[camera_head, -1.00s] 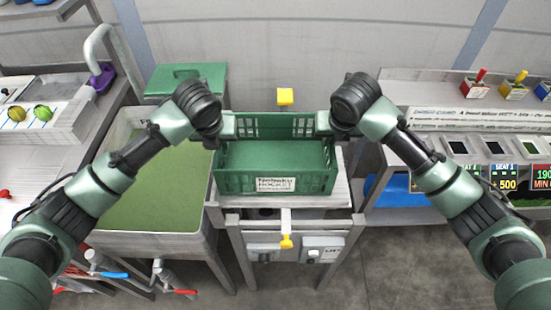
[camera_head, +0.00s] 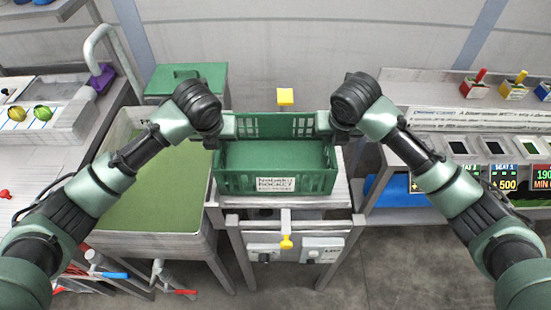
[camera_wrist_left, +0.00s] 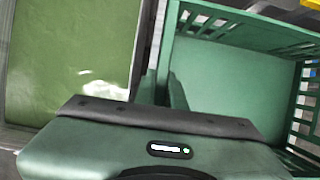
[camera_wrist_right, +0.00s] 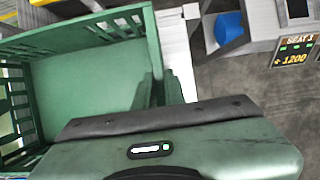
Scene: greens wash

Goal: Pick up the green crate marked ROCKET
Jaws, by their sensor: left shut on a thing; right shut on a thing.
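The green crate (camera_head: 275,157) has slotted walls and a white label reading ROCKET on its front. It sits upright at the middle of the head view, over a metal stand, and looks empty. My left gripper (camera_head: 228,126) is shut on the crate's left side wall near the top. My right gripper (camera_head: 324,124) is shut on its right side wall. The crate's inside also shows in the left wrist view (camera_wrist_left: 235,75) and in the right wrist view (camera_wrist_right: 85,80). The fingertips are partly hidden by the gripper bodies.
A sink basin (camera_head: 214,236) with green water stands left of the crate. A green bin (camera_head: 187,77) is behind it. A metal stand (camera_head: 290,222) with a yellow-tipped lever (camera_head: 286,242) is below the crate. A counter with displays (camera_head: 504,180) is at right.

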